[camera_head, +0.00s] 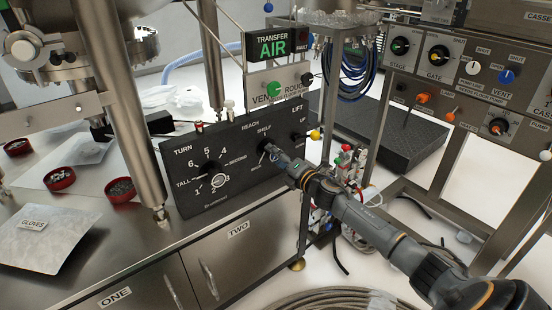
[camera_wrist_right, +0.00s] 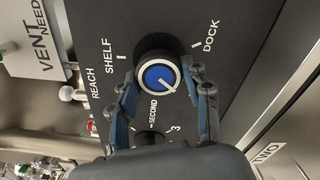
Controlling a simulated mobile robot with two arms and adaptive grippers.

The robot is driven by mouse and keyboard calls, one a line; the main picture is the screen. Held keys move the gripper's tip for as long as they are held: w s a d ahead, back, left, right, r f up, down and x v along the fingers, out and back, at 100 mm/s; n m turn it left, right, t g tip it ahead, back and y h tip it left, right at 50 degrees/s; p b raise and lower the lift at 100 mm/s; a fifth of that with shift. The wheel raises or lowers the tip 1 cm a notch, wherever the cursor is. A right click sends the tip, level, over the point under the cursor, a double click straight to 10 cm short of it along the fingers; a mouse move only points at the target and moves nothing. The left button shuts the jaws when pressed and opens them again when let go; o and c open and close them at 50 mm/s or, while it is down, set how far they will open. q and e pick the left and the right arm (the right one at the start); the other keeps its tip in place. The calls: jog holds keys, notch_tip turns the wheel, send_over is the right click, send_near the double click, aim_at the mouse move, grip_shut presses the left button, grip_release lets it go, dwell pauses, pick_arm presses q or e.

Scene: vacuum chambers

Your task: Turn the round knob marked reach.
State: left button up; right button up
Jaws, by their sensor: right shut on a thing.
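The reach knob (camera_wrist_right: 157,77) is a dark round knob with a blue cap and white ring, on a black panel (camera_head: 190,154). SHELF and DOCK are printed on either side of it in the right wrist view. A white mark on the cap points to the lower right there. My right gripper (camera_wrist_right: 163,82) has one finger on each side of the knob and is shut on it. In the head view the right gripper (camera_head: 272,152) reaches the panel from the right and hides most of the knob. My left gripper is in neither view.
The turn dial (camera_head: 211,169) sits left of the gripper on the same panel. A yellow-tipped lever (camera_head: 315,134) stands close on the right. A green vent knob (camera_head: 274,89) is above.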

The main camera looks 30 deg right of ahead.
jog(key=shift+f+n, duration=0.1)
jog(key=shift+n, duration=0.5)
jog(key=o, duration=1.1)
jog(key=shift+o, duration=0.2)
jog(key=s+d, duration=0.1)
jog(key=s, duration=1.1)
